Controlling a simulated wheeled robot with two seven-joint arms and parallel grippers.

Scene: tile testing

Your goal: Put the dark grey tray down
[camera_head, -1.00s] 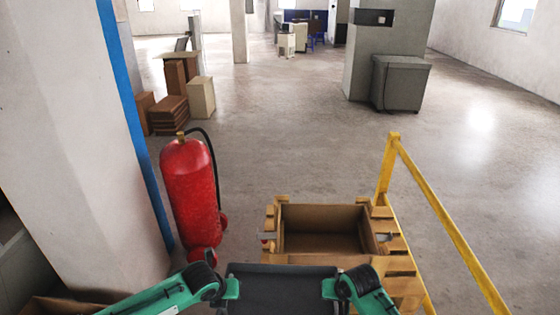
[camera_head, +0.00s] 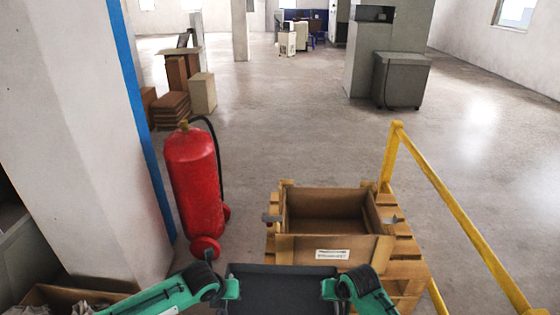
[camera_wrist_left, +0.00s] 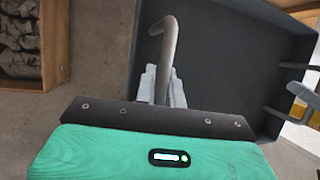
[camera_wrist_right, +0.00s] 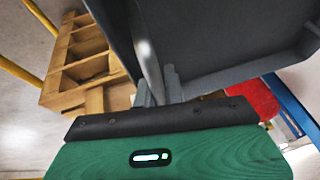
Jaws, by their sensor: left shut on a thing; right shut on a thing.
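The dark grey tray (camera_head: 282,281) is held up in front of me, low in the head view, its near part cut off by the frame edge. My left gripper (camera_head: 231,288) is shut on the tray's left handle, a bent grey bar (camera_wrist_left: 168,42). My right gripper (camera_head: 329,289) is shut on the handle (camera_wrist_right: 148,62) at its right side. The tray's dark inside fills much of the left wrist view (camera_wrist_left: 235,45) and the right wrist view (camera_wrist_right: 215,40). What I see of its inside looks empty.
An open brown box (camera_head: 303,249) with side handles stands on a wooden pallet (camera_head: 406,262) beyond the tray. A yellow rail (camera_head: 440,190) runs to its right. A red extinguisher (camera_head: 193,180) and a pillar (camera_head: 75,130) stand left. A box of grey lumps (camera_wrist_left: 20,50) is at lower left.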

